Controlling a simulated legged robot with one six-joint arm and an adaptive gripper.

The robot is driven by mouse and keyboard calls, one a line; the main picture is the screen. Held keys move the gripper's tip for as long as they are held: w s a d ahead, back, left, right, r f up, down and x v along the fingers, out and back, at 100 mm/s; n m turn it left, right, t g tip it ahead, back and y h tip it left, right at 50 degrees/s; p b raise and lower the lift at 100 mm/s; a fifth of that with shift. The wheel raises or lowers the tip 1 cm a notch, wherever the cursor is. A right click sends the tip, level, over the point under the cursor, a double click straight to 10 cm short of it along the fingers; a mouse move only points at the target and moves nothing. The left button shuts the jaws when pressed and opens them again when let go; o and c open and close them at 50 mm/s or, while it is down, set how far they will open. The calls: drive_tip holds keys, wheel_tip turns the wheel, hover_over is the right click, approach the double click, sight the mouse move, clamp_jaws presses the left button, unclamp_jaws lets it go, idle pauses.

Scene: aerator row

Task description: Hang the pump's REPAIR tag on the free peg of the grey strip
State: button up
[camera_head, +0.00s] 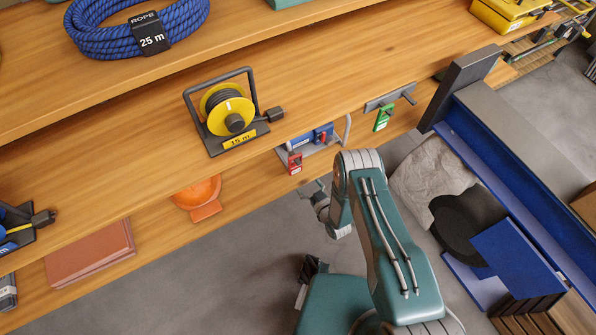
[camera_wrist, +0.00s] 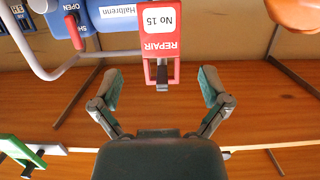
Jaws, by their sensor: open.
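The red REPAIR tag (camera_wrist: 160,38), marked No 15, hangs at the front of the blue pump (camera_wrist: 112,14). A dark peg shows in its slot. In the head view the tag (camera_head: 295,163) hangs just below and left of the pump (camera_head: 324,133). My gripper (camera_wrist: 160,78) is open, its fingers apart on either side of the tag, not touching it. In the head view my gripper (camera_head: 313,190) is partly hidden by my arm. The grey strip (camera_head: 380,102) is on the shelf edge to the right. A green tag (camera_head: 383,119) hangs there; the free peg (camera_head: 409,97) is right of it.
A yellow cable reel (camera_head: 228,108) stands on the shelf above, left of the pump. An orange item (camera_head: 200,196) is on the lower shelf. A grey hose loop (camera_wrist: 40,62) curves beside the pump. A blue bench frame (camera_head: 520,165) stands right of the strip.

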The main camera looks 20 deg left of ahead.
sight(296, 167)
drive_tip(key=shift+x, duration=4.35)
drive_tip(key=c, duration=0.8)
drive_tip(key=shift+o, duration=0.2)
drive_tip(key=shift+r, duration=0.25)
drive_tip(key=shift+r, duration=0.6)
drive_tip(key=f+v, duration=0.1)
drive_tip(key=v, duration=0.7)
drive_tip(key=shift+s+d+f, duration=0.25)
drive_tip(key=shift+d+f, duration=0.1)
